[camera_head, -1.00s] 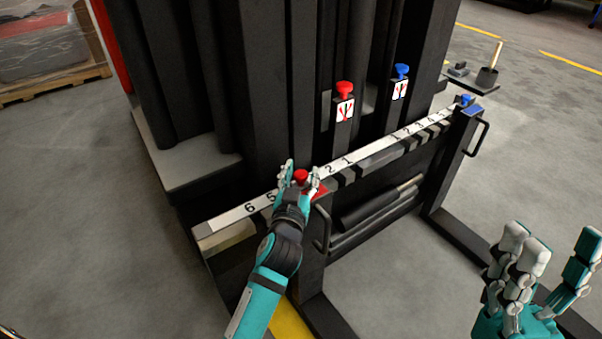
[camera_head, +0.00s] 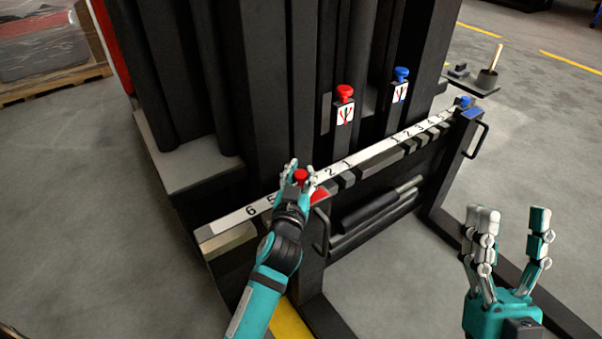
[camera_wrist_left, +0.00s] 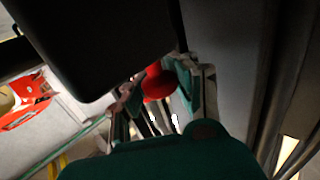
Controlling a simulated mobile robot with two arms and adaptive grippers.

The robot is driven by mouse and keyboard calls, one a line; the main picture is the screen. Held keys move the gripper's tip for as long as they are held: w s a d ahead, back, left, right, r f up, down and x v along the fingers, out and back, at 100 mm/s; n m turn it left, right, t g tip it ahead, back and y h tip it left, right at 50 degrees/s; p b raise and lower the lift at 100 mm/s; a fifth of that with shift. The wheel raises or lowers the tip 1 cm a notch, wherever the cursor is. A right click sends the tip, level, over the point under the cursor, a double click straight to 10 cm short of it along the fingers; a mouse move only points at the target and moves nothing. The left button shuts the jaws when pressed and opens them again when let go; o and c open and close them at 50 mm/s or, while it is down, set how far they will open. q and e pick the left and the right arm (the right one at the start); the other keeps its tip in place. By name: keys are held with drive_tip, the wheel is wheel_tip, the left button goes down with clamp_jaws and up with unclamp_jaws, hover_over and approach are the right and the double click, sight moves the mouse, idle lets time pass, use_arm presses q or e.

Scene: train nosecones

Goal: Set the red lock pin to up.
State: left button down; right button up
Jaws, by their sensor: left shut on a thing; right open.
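The red lock pin (camera_head: 300,176) stands on the numbered rail (camera_head: 372,153), at the top of the left upright with a red plate (camera_head: 320,195). My left gripper (camera_head: 298,174) is shut on the pin's round red head, with fingers on both sides of it. The red head also shows between the fingers in the left wrist view (camera_wrist_left: 158,82). The fingers hide the pin's lower part, so I cannot tell its height. My right gripper (camera_head: 508,250) is open and empty at the lower right, above the floor.
A red knob (camera_head: 345,92) and a blue knob (camera_head: 401,74) with label plates sit on the black machine behind the rail. A blue pin (camera_head: 464,101) tops the right upright. Grey floor lies open on both sides.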

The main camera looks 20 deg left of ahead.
use_arm(q)
wheel_tip(320, 180, up, 2)
drive_tip(key=shift+d+r+p, duration=0.1)
drive_tip(key=shift+d+p, duration=0.05)
drive_tip(key=shift+p, duration=0.65)
use_arm(e)
drive_tip(key=w+f+g+h, duration=0.2)
drive_tip(key=w+f+g, duration=0.3)
drive_tip(key=f, duration=0.1)
drive_tip(key=shift+w+a+f, duration=0.15)
drive_tip(key=shift+a+f, duration=0.05)
use_arm(q)
drive_tip(key=c, duration=1.5)
unclamp_jaws()
drive_tip(key=o, duration=0.5)
drive_tip(key=shift+s+r, duration=0.1)
wheel_tip(320, 180, up, 10)
drive_tip(key=shift+f, duration=0.1)
